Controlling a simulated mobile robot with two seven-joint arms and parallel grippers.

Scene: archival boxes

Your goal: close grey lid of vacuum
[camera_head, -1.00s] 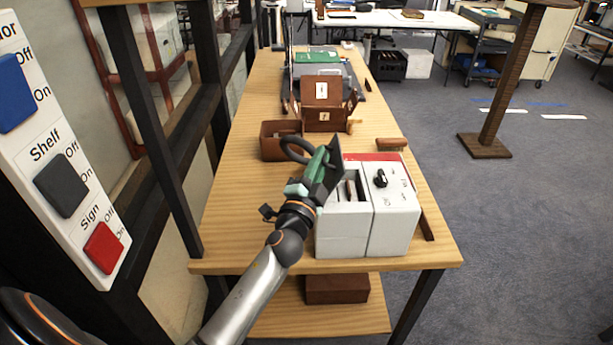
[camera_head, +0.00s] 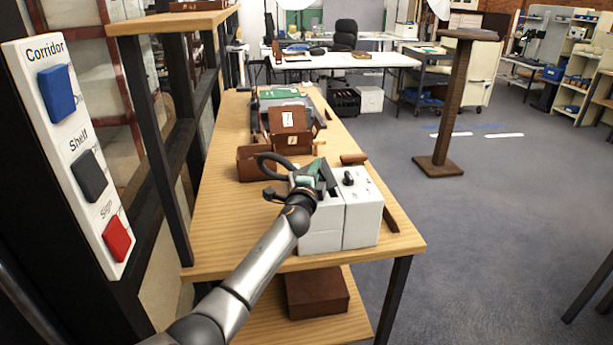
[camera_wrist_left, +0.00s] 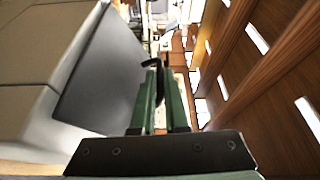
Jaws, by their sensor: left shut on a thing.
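The vacuum (camera_head: 362,220) is a white two-part box near the table's front right edge, with a black knob on top of its right part. Its dark grey lid (camera_head: 328,174) is over the left part, mostly hidden by my left gripper (camera_head: 318,178). The wrist view shows a dark grey panel, the lid (camera_wrist_left: 105,72), tilted, left of my green fingers (camera_wrist_left: 165,95). My right gripper is not in view.
The wooden table (camera_head: 225,225) holds an open brown box (camera_head: 257,163) and another brown box (camera_head: 289,127) behind the vacuum. A brown box (camera_head: 316,294) lies on the lower shelf. A switch panel (camera_head: 72,150) stands left. The table's left front is bare.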

